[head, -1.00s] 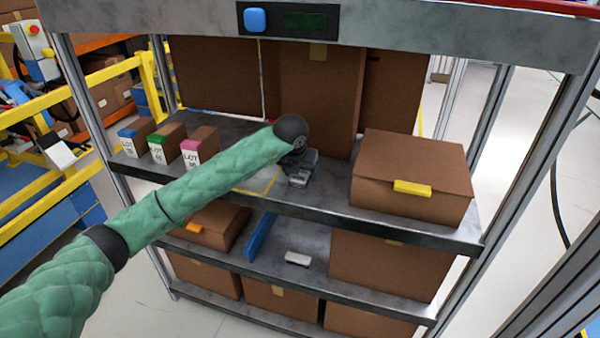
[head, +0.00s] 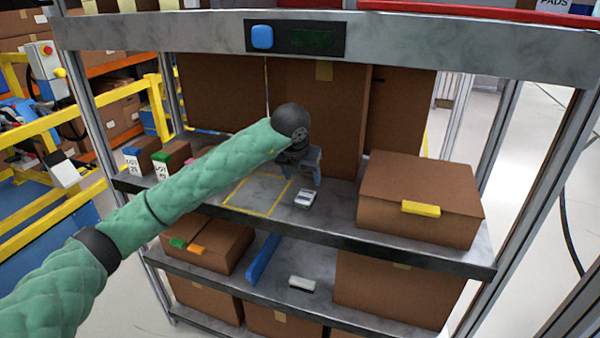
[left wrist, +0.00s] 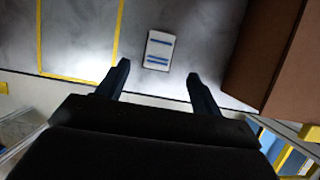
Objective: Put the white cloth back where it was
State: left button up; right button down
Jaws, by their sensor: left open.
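The folded white cloth with blue stripes (head: 306,198) lies flat on the upper shelf, just right of the yellow outlined square (head: 238,208). The cloth also shows in the left wrist view (left wrist: 159,50), apart from the yellow line. My left gripper (head: 301,178) is above and just behind the cloth in the head view, pointing down. In the left wrist view my left gripper (left wrist: 158,72) has its two fingers apart with nothing between them; the cloth lies beyond the tips. The yellow square looks empty where visible. My right gripper is not in view.
A cardboard box with a yellow tab (head: 420,190) stands right of the cloth. Tall boxes (head: 318,110) stand behind. Lot boxes (head: 172,158) are at the left. The shelf below holds a blue bar (head: 263,258) and a small white item (head: 302,284).

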pick_arm(q)
jog(key=v, duration=0.3)
jog(key=shift+r+b, duration=0.1)
jog(key=shift+b, duration=0.2)
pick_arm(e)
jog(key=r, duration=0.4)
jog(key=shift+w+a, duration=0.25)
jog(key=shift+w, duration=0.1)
